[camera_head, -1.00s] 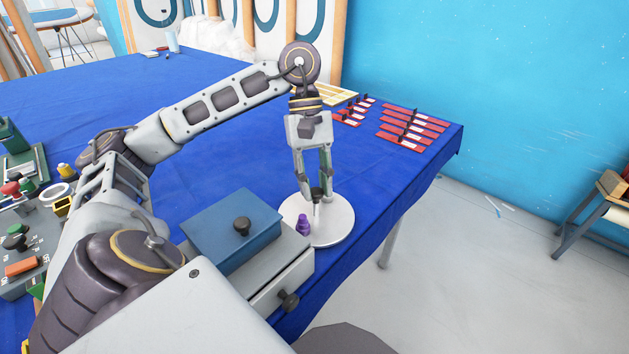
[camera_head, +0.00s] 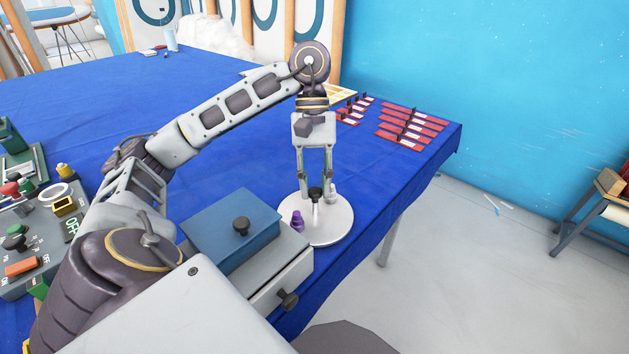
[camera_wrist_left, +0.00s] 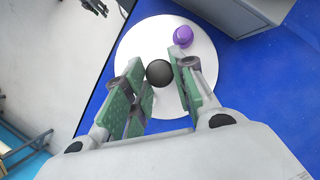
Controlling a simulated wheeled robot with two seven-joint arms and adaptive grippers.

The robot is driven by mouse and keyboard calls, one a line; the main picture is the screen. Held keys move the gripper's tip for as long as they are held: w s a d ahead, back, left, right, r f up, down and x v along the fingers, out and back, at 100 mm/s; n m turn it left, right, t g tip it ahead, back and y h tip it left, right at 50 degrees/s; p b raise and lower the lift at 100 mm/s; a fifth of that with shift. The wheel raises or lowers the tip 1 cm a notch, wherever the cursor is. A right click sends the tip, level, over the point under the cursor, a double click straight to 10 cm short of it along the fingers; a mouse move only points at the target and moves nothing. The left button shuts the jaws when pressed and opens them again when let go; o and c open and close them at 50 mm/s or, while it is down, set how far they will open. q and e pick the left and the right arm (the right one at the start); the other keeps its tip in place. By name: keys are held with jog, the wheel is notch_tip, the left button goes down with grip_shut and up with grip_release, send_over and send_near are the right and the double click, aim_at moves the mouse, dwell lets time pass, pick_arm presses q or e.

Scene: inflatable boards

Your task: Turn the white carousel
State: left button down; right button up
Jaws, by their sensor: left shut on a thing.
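The white carousel (camera_head: 330,235) is a flat round disc on the blue table near its right front edge. A black-topped knob (camera_head: 315,192) on a pale post stands at about its middle. A purple peg (camera_head: 297,221) stands on the disc's left side. My left gripper (camera_head: 316,197) points down over the disc and is shut on the knob, with one finger on each side. The left wrist view shows the disc (camera_wrist_left: 137,50), the purple peg (camera_wrist_left: 183,36) and the black knob top (camera_wrist_left: 160,73) between the green finger pads. The exact finger contact is partly hidden. My right gripper is not in view.
A grey box with a drawer (camera_head: 285,273) and blue top (camera_head: 232,228) stands close left of the disc. Red racks (camera_head: 410,127) lie at the back right. A control panel (camera_head: 22,255) is at the far left. Bare blue table lies behind the disc.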

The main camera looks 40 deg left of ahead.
aim_at(315, 189)
pick_arm(q)
jog(key=c, duration=1.1)
grip_release()
jog(key=shift+s+d, duration=0.1)
jog(key=shift+r, duration=0.35)
jog(key=shift+v, duration=1.4)
jog(key=shift+v, duration=4.25)
